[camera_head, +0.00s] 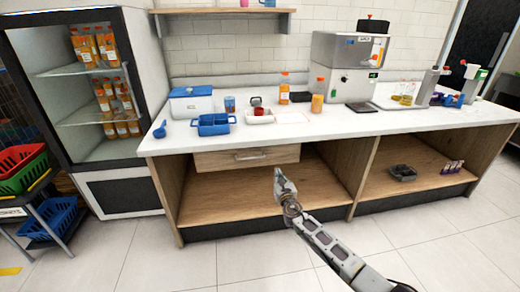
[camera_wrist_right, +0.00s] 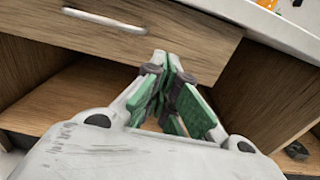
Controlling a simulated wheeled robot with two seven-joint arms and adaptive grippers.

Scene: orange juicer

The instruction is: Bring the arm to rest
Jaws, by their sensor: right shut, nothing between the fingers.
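My right gripper (camera_head: 279,174) is stretched forward in front of the wooden counter, just below the level of its drawer. It is shut and empty; in the right wrist view its green-padded fingers (camera_wrist_right: 172,75) meet at the tips. The drawer (camera_head: 247,157) has a light handle and lies just above and left of the gripper; I cannot tell the exact gap between them. My right arm (camera_head: 330,245) comes in from the bottom right. My left gripper does not show in either view.
A fridge (camera_head: 85,90) stands at left, beside red, green and blue baskets. The floor in front is clear.

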